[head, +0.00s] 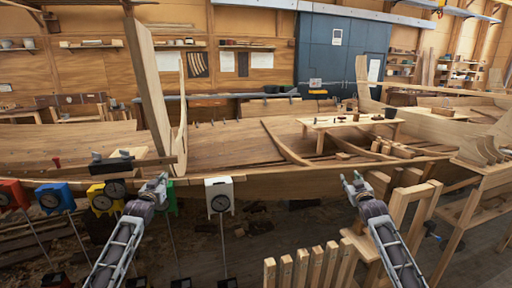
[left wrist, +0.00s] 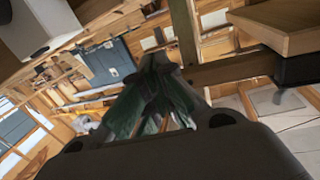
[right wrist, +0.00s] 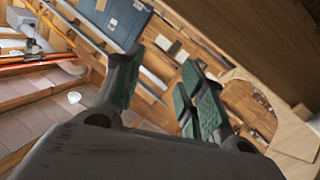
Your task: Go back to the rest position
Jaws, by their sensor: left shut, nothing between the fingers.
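My left gripper (head: 162,177) is near the front edge of the wooden hull (head: 275,186), left of centre in the head view. It is empty, and in the left wrist view its fingers (left wrist: 157,68) meet together. My right gripper (head: 352,176) is in front of the same hull edge, right of centre. In the right wrist view its fingers (right wrist: 160,72) stand apart with nothing between them. I cannot tell from the head view how far either gripper is from the hull edge.
Coloured boxes with round dials stand along the front left, including a yellow one (head: 103,200) and a white one (head: 219,197) near my left gripper. A wooden chair-like frame (head: 412,205) is beside my right arm. A small table (head: 350,122) stands inside the hull.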

